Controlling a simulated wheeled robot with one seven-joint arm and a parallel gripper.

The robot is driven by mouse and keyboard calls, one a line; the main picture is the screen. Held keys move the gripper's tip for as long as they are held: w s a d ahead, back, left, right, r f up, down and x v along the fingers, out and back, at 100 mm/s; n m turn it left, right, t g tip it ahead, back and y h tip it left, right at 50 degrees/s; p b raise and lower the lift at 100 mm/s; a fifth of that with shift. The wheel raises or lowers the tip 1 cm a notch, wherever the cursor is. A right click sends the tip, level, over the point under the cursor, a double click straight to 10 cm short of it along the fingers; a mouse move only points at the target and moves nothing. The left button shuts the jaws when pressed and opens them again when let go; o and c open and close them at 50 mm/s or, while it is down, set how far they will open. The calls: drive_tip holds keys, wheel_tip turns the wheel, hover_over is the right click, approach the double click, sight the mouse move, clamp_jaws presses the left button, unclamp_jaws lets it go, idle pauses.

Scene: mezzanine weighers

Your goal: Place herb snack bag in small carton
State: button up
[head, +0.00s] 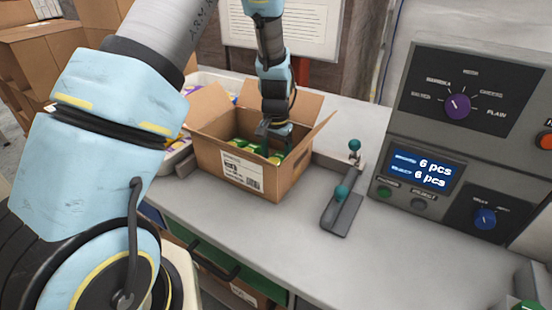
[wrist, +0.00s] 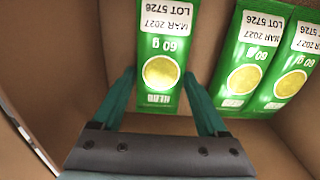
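The herb snack bag (wrist: 165,45) is green with a yellow-green round picture, a "60 g" mark and a white date and lot label. In the wrist view it lies between the fingers of my gripper (wrist: 160,76), which press close to both its long edges. My gripper also shows in the head view (head: 276,150), reaching down into the open small carton (head: 228,171). The held bag is inside the carton walls; whether it touches the floor is unclear. Two similar green bags (wrist: 242,70) (wrist: 295,75) lie side by side to its right.
The carton stands on a grey counter (head: 255,222) with its flaps open. A lever fixture (head: 342,212) with teal knobs stands to its right. A control panel (head: 440,165) reads "6 pcs" twice. Cardboard boxes (head: 45,60) are stacked at left.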

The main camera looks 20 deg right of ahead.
sight(276, 159)
drive_tip(key=o, duration=0.3)
wheel_tip(276, 159, up, 12)
drive_tip(key=b, duration=0.3)
drive_tip(key=shift+r+b, duration=0.15)
drive_tip(key=shift+b, duration=0.15)
idle(0.3)
